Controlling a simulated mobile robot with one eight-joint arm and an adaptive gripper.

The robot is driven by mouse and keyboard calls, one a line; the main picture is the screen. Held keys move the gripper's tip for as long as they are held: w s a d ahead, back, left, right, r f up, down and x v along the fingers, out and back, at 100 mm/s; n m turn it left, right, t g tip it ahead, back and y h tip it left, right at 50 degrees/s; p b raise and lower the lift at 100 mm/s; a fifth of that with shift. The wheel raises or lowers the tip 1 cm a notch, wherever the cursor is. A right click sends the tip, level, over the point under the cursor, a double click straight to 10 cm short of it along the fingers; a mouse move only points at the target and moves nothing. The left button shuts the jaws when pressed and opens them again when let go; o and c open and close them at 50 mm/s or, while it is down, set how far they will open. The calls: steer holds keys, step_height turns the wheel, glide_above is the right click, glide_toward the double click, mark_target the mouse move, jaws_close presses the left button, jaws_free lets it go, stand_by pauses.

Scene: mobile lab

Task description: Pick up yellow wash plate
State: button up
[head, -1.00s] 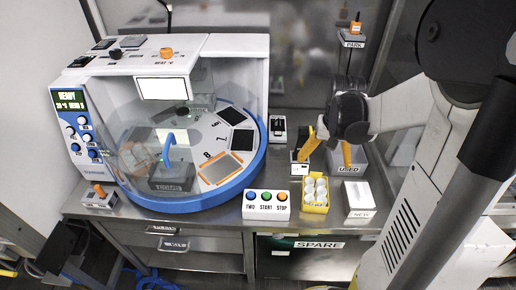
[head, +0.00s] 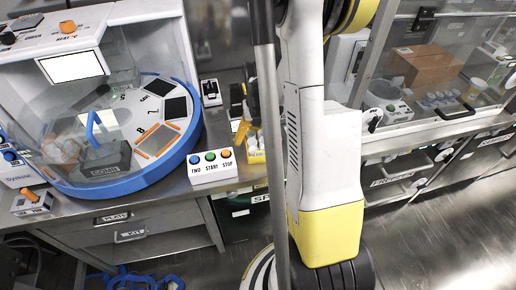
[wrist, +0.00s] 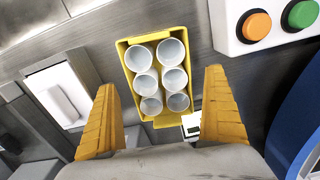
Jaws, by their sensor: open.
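The yellow wash plate (wrist: 134,62) is a small yellow tray holding several round white cups. In the wrist view it lies at top centre on the grey metal bench, between and beyond my fingers. My gripper (wrist: 161,82) is open, with one yellow finger on each side and nothing held between them. The plate is apart from both fingers. In the head view only a part of the plate (head: 256,156) shows, since my arm hides the rest. There, one yellow finger of my gripper (head: 242,132) shows just above the plate.
A button box (head: 213,168) stands left of the plate in the head view. The round blue-rimmed machine (head: 190,138) is farther left. A white box (wrist: 58,94) lies left of the plate in the wrist view. A glass cabinet (head: 430,70) stands at the right.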

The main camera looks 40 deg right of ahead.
steer(key=shift+f, duration=0.85)
steer(key=shift+r, duration=0.1)
steer(key=c, duration=1.3)
steer(key=shift+o, duration=0.2)
steer(key=shift+r, duration=0.1)
